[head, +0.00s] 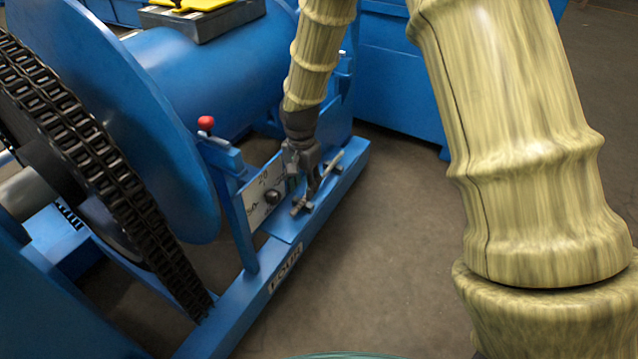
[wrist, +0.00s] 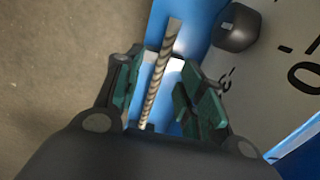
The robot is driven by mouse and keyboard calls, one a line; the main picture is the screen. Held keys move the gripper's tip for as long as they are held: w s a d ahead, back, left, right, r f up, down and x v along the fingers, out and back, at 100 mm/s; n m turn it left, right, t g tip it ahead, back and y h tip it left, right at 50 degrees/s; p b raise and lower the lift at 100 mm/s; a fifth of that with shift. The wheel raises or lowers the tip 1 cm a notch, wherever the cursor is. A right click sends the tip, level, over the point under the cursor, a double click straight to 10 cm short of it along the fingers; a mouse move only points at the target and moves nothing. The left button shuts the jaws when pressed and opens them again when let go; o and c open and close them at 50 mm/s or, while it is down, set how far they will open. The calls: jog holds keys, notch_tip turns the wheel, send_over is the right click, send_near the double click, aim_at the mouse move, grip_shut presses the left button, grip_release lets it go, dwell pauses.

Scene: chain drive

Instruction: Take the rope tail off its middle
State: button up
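The rope tail (wrist: 159,75) is a thin, pale and dark striped length in the wrist view. In the head view my gripper (head: 304,180) points down beside the blue frame, and I cannot make out the rope there.
A white marked panel (head: 257,204) with a dark knob (head: 272,197) stands close left of my gripper. Grey crossed rods (head: 302,206) are near the fingertips. A red-knobbed lever (head: 206,124), a blue drum (head: 215,65) and a black chain (head: 110,180) lie left. Floor (head: 385,250) is clear at right.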

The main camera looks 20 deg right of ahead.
aim_at(302, 200)
jog(key=shift+w+a+f+b, duration=0.1)
jog(key=shift+f+b, duration=0.75)
jog(key=shift+f, duration=0.45)
jog(key=shift+w+a+f+b, duration=0.1)
jog(key=shift+f+b, duration=0.7)
jog(key=shift+f, duration=0.45)
jog(key=shift+r, duration=0.1)
grip_shut()
